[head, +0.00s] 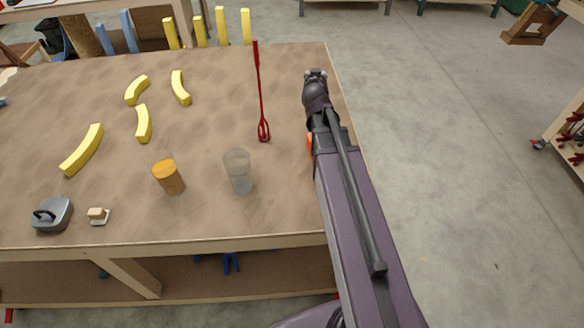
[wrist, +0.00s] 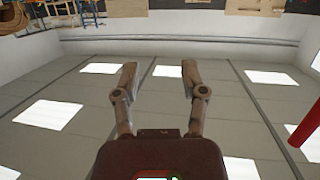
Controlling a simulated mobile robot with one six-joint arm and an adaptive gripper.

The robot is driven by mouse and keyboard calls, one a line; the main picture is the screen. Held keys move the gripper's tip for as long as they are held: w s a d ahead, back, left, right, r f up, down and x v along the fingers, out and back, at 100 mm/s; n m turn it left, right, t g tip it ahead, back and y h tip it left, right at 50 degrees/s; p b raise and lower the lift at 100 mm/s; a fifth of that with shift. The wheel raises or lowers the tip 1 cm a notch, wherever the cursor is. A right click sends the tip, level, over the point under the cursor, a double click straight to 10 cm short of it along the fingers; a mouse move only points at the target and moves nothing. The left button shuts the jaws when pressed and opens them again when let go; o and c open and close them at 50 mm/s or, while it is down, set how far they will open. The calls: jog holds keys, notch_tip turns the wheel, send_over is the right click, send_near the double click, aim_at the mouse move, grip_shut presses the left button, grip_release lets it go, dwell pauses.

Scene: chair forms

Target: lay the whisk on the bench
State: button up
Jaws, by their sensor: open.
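The red whisk (head: 261,95) appears to stand upright on the bench (head: 215,215), with its looped end down and its handle up; it is near the bench's right side. My gripper (head: 316,74) is to the right of the whisk, over the bench's right edge, and apart from it. In the wrist view my gripper (wrist: 160,72) has its two fingers spread with nothing between them. A red rod at the right edge of the wrist view, probably the whisk (wrist: 308,125), lies outside the fingers.
A clear glass (head: 238,172) and an orange-topped cup (head: 169,177) stand left of the whisk's foot. Several yellow curved pieces (head: 143,123) lie farther left. A grey lidded object (head: 53,214) and a small brush-like block (head: 98,215) are at the front left. Bare bench surrounds the whisk.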

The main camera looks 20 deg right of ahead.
jog(key=s+a+f+n+g+y, duration=0.1)
jog(key=s+a+f+g, duration=0.3)
jog(key=s, duration=0.4)
jog(key=s+a+f+n+g+y, duration=0.1)
jog(key=s+a+f+g+y, duration=0.1)
jog(key=s+a+f+g, duration=0.3)
jog(key=s+a+f+n+g+y, duration=0.1)
jog(key=s+a+f+g, duration=0.4)
jog(key=s, duration=0.6)
jog(key=shift+a+n+y, duration=0.4)
jog(key=shift+a+y, duration=0.1)
jog(key=shift+y, duration=0.2)
